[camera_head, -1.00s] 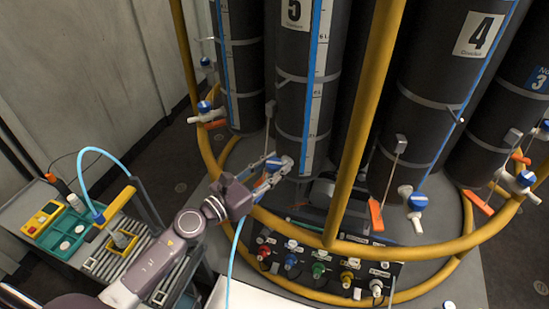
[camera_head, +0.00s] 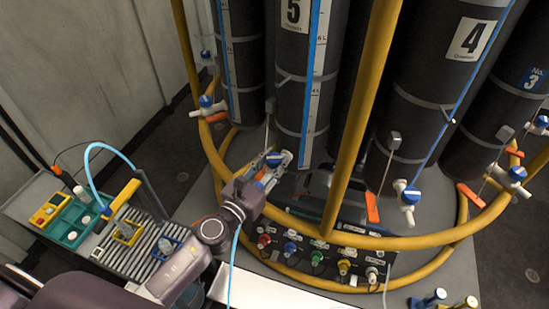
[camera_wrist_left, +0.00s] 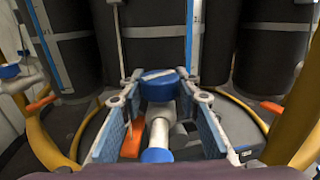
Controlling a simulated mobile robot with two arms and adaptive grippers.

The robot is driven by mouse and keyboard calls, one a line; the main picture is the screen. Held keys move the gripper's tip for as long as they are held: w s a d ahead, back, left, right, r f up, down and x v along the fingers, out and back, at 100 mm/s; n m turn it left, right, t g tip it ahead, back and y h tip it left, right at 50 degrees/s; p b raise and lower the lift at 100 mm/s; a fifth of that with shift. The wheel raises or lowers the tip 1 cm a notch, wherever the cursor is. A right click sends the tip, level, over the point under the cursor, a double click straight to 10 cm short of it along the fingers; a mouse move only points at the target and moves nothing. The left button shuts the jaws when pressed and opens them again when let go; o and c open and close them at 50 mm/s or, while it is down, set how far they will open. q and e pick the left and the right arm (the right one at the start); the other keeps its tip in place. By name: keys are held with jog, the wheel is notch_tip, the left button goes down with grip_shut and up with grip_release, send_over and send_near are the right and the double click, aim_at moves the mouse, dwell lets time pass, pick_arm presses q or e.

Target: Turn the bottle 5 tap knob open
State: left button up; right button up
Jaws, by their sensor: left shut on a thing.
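Bottle 5 (camera_head: 292,95) is a dark upright cylinder with a white "5" label and a blue-edged level strip. Its tap has a blue round knob (camera_wrist_left: 158,84), a white body (camera_wrist_left: 159,130) and an orange part (camera_wrist_left: 132,138) beside it. My left gripper (camera_head: 274,160) is at this tap, low on the bottle. In the wrist view its two blue-padded fingers (camera_wrist_left: 160,82) stand on either side of the knob and are shut on it. In the head view the fingers partly hide the tap. My right gripper is not in view.
A yellow tubular frame (camera_head: 343,140) rings the bottles, with an upright right of my gripper. Bottle 4 (camera_head: 440,75) and its blue-knobbed tap (camera_head: 408,194) stand to the right. A connector panel (camera_head: 317,262) is below. A cart (camera_head: 32,192) with tools stands left.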

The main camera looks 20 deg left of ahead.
pick_arm(q)
jog(key=shift+r+n+y+p, duration=0.1)
jog(key=shift+n+y+p, duration=0.5)
jog(key=shift+y, duration=0.3)
jog(key=n+y, duration=0.1)
jog(key=y, duration=0.1)
jog(key=shift+d+n+y+p, duration=0.1)
jog(key=shift+n+y+p, duration=0.2)
jog(key=shift+n+y, duration=0.1)
jog(key=n+y, duration=0.2)
jog(key=y, duration=0.1)
jog(key=shift+n+g+y+b, duration=0.4)
jog(key=shift+n+y, duration=0.3)
jog(key=shift+y, duration=0.4)
jog(key=o, duration=1.2)
jog(key=shift+s, duration=0.1)
